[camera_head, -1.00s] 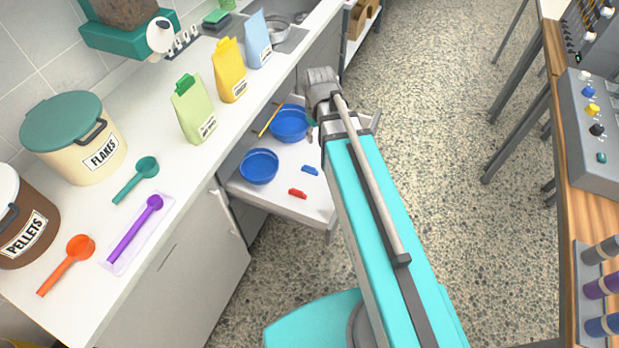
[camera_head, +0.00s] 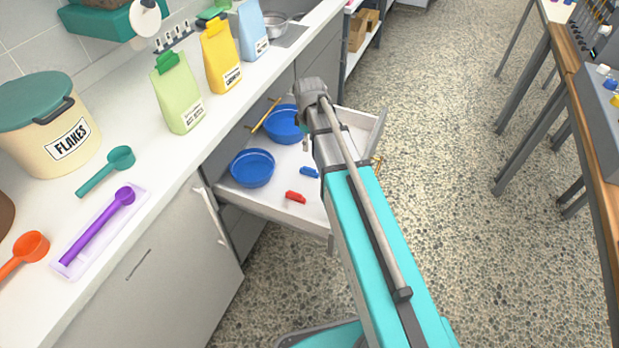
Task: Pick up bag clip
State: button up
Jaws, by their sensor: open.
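A small red clip (camera_head: 295,197) lies on the floor of the open drawer (camera_head: 265,204), near its front edge. A small blue clip (camera_head: 309,172) lies a little farther back, close beside my arm in the picture. My gripper (camera_head: 304,139) hangs over the drawer at the end of my arm, beyond the blue clip and near the far blue bowl. Only a small part of it shows; my arm hides most of it. It is open, and I see nothing held in it.
A bench (camera_head: 580,110) stands at right; the floor between is clear.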

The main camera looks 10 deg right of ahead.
aim_at(310, 169)
jog(key=shift+f, duration=0.2)
dwell(0.3)
notch_tip(310, 169, down, 8)
jog(key=b, duration=0.8)
jog(key=shift+f+b, duration=0.2)
jog(key=shift+b, duration=0.1)
jog(key=shift+f, duration=0.15)
notch_tip(310, 169, down, 5)
jog(key=b, duration=0.5)
dwell(0.9)
grip_shut()
